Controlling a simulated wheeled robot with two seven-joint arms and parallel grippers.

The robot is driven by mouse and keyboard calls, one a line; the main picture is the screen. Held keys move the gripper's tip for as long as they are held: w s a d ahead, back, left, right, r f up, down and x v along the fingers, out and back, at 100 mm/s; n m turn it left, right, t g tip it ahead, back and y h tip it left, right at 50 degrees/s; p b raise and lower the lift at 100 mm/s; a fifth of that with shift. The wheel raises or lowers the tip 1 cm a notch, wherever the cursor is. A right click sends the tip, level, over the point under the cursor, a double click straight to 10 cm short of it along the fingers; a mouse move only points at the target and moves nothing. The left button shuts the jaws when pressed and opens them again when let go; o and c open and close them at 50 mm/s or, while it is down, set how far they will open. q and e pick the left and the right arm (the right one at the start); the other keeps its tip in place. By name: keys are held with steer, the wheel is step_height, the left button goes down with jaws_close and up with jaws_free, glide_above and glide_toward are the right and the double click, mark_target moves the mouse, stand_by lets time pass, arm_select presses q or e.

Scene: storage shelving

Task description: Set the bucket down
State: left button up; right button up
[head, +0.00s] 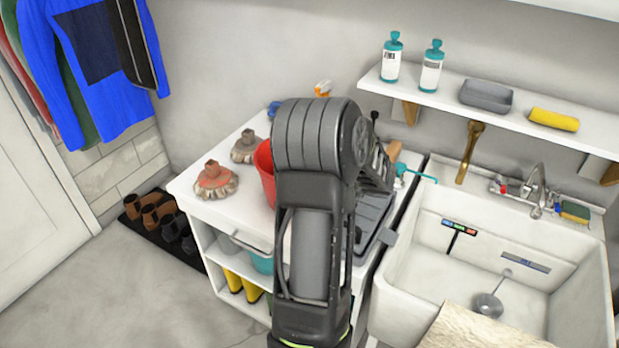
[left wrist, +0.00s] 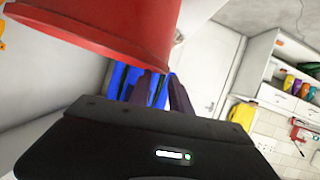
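The red bucket (head: 265,172) shows in the head view as a narrow strip beside my dark arm, over the white counter of the storage unit. Most of it, including its base, is hidden behind the arm. In the left wrist view the red bucket (left wrist: 110,28) fills the top left, tilted in the picture and very close to my left gripper (left wrist: 164,88). The dark fingers reach up to the bucket's lower edge. Whether they are closed on it or on a handle is not clear. My right gripper is in neither view.
The white counter (head: 205,205) also holds brushes (head: 214,180) and a dark tray (head: 372,222). The sink (head: 400,270) is on the right, below a wall shelf (head: 450,90) with bottles. Boots stand on a black mat (head: 165,240) at the left.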

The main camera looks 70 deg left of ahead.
arm_select(q)
steer(key=p+v, duration=0.2)
steer(key=v, duration=0.5)
steer(key=shift+w+d, duration=0.2)
steer(key=shift+d, duration=0.05)
stand_by(0.3)
